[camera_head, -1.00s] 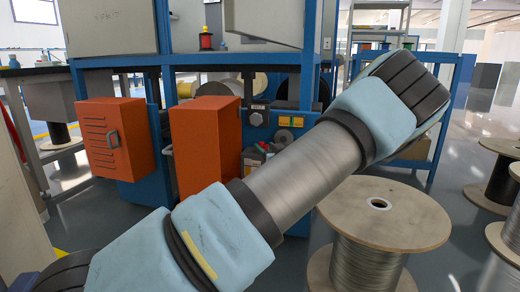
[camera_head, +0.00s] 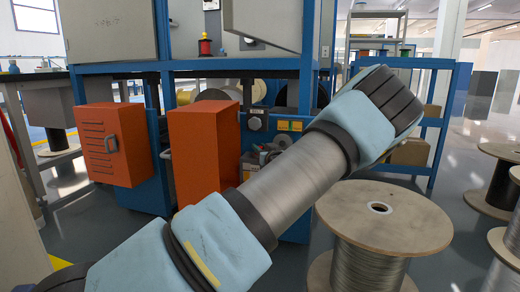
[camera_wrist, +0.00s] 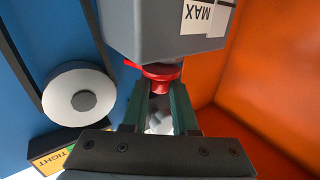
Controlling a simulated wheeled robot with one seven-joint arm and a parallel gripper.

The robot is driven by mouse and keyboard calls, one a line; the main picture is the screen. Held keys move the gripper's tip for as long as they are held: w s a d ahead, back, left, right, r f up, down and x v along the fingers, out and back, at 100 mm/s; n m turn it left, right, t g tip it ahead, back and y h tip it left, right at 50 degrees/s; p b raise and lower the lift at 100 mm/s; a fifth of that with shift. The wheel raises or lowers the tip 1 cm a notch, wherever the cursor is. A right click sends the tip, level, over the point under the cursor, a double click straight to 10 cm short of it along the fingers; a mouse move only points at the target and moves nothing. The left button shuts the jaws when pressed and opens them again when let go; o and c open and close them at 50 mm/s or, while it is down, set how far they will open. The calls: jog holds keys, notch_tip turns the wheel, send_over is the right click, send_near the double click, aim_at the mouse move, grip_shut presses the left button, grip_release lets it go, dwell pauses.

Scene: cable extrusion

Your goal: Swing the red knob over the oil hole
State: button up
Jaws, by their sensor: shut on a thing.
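In the wrist view the red knob (camera_wrist: 160,73) sits under a grey housing (camera_wrist: 165,28) marked MAX. My gripper (camera_wrist: 160,90) reaches up from below with its two dark green fingers at the red knob, shut on it. The lower part of the knob between the fingers is partly hidden. I cannot make out the oil hole in either view. In the head view my arm crosses the picture, and neither my gripper nor the red knob shows.
In the wrist view a round white-grey knob (camera_wrist: 78,95) on a blue panel stands left, near a TIGHT label (camera_wrist: 58,148). An orange wall (camera_wrist: 265,75) closes the right side. In the head view an orange box (camera_head: 205,150) and a cable spool (camera_head: 385,225) stand near my arm.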

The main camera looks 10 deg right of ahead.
grip_shut()
jog(key=shift+a, duration=0.1)
jog(key=shift+w+a+m+h, duration=0.2)
jog(key=shift+m+h, duration=0.2)
jog(key=shift+h, duration=0.3)
jog(key=shift+w+a+m+h, duration=0.1)
jog(key=shift+w+m+h, duration=0.05)
jog(key=shift+m+h, duration=0.35)
jog(key=shift+w+a+m+h, duration=0.1)
jog(key=shift+m+h, duration=0.2)
jog(key=shift+h, duration=0.3)
jog(key=h, duration=0.1)
jog(key=m+h+p, duration=0.1)
jog(key=shift+w+a+m+h, duration=0.1)
jog(key=shift+w+m+h, duration=0.2)
jog(key=shift+h, duration=0.1)
jog(key=shift+w+m+g+h, duration=0.1)
jog(key=shift+m+g+h, duration=0.2)
jog(key=shift+m+h, duration=0.45)
